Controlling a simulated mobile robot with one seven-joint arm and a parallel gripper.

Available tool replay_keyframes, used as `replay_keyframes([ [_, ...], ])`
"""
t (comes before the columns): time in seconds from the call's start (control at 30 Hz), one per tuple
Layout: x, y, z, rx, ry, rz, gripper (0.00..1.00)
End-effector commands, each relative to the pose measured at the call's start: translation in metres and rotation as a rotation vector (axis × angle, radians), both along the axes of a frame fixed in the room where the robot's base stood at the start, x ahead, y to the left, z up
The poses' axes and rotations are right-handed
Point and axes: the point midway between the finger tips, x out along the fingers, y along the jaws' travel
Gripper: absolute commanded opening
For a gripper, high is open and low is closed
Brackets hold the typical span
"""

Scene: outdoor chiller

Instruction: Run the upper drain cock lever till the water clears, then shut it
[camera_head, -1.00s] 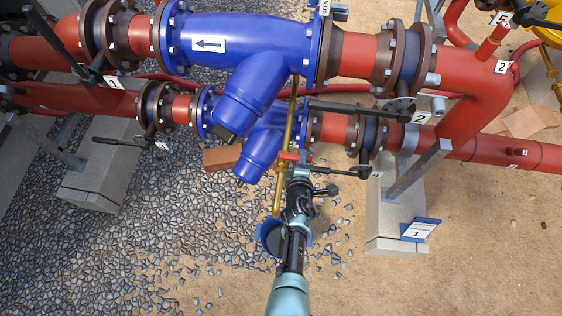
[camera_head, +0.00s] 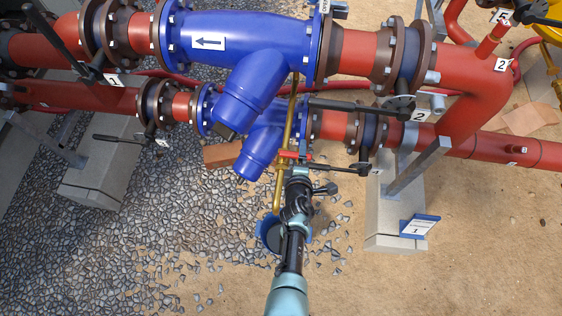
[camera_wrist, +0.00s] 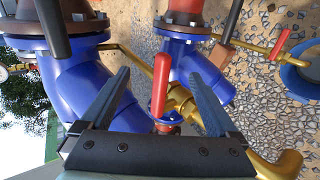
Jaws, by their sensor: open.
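In the wrist view a red lever (camera_wrist: 160,85) stands between the two fingers of my open gripper (camera_wrist: 160,88), with space visible on both sides. It sits by a brass cock (camera_wrist: 182,101). A second red lever (camera_wrist: 281,44) is on another brass pipe at the upper right. In the head view my gripper (camera_head: 296,168) is at a red lever (camera_head: 288,154) below the blue strainers, partly hiding it. A brass drain pipe (camera_head: 277,195) runs down beside the gripper towards a blue bucket (camera_head: 270,236). No water can be made out.
The large blue strainer (camera_head: 240,40) and small blue strainer (camera_head: 262,150) hang close above my gripper. Black valve handles (camera_head: 350,108) jut out nearby. A concrete block (camera_head: 392,215) with a sign (camera_head: 419,226) stands right. Open gravel (camera_head: 140,230) lies left.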

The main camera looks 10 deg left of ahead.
Motion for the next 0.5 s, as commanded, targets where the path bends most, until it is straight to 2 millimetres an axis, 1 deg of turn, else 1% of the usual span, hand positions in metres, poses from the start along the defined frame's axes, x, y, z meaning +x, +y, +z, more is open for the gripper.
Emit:
replay_keyframes([
  [0.03, -0.006, 0.0, 0.009, 0.0, 0.001, -0.001, 0.95],
  [0.1, -0.014, -0.001, 0.014, 0.0, 0.001, -0.001, 0.95],
  [0.4, -0.043, -0.001, 0.032, 0.0, 0.0, -0.001, 0.95],
  [0.5, -0.049, -0.001, 0.035, 0.001, 0.0, -0.001, 0.95],
])
